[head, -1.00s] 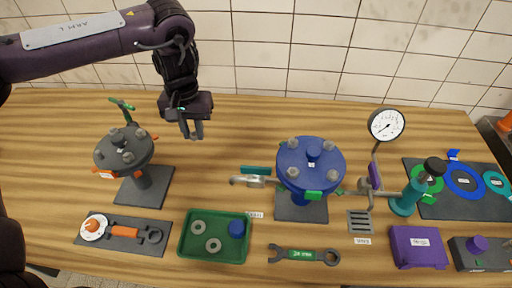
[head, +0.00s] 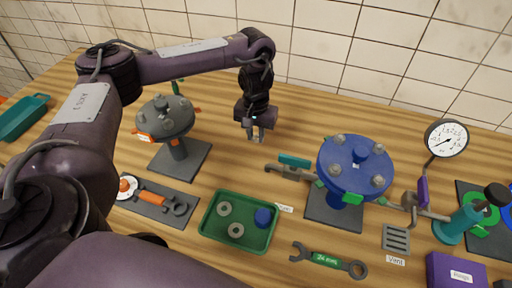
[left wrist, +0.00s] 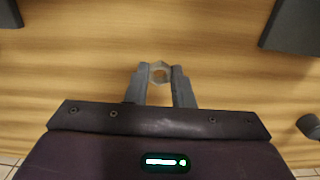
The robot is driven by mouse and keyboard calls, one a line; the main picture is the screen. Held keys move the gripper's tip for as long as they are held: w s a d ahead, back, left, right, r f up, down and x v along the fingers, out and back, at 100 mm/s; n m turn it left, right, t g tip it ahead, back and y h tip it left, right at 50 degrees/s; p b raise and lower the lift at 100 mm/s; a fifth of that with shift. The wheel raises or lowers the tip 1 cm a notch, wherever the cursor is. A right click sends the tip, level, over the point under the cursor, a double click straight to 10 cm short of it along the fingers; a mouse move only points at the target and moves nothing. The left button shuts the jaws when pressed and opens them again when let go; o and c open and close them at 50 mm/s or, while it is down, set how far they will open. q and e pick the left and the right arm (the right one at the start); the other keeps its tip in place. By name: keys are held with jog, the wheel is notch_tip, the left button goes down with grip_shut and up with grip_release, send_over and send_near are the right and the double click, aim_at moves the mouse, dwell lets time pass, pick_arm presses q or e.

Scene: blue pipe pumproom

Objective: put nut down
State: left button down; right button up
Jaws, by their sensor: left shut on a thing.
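My left gripper (head: 256,136) points down over bare wood, between the grey flange stand and the blue flange stand. In the left wrist view my left gripper (left wrist: 159,70) is shut on a small grey hexagonal nut (left wrist: 160,73), held at the fingertips with its hole showing. Plain wood lies beneath the nut; its height above the table is hard to tell. The green tray (head: 206,229) at the front holds two grey rings and a blue round piece. My right gripper is not in view.
The grey flange (head: 165,117) stands left of the gripper, and the blue flange (head: 354,167) with bolts stands right. A wrench (head: 329,261), a gauge (head: 446,138) and a vent plate (head: 396,239) are farther right. The wood (head: 320,112) behind the blue flange is clear.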

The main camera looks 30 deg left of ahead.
aim_at(256, 151)
pick_arm(q)
notch_tip(256, 151, down, 4)
jog(key=shift+f+b, duration=0.25)
jog(key=shift+b, duration=0.6)
jog(key=c, duration=1.3)
grip_release()
jog(key=shift+f, duration=0.1)
jog(key=shift+o, duration=0.2)
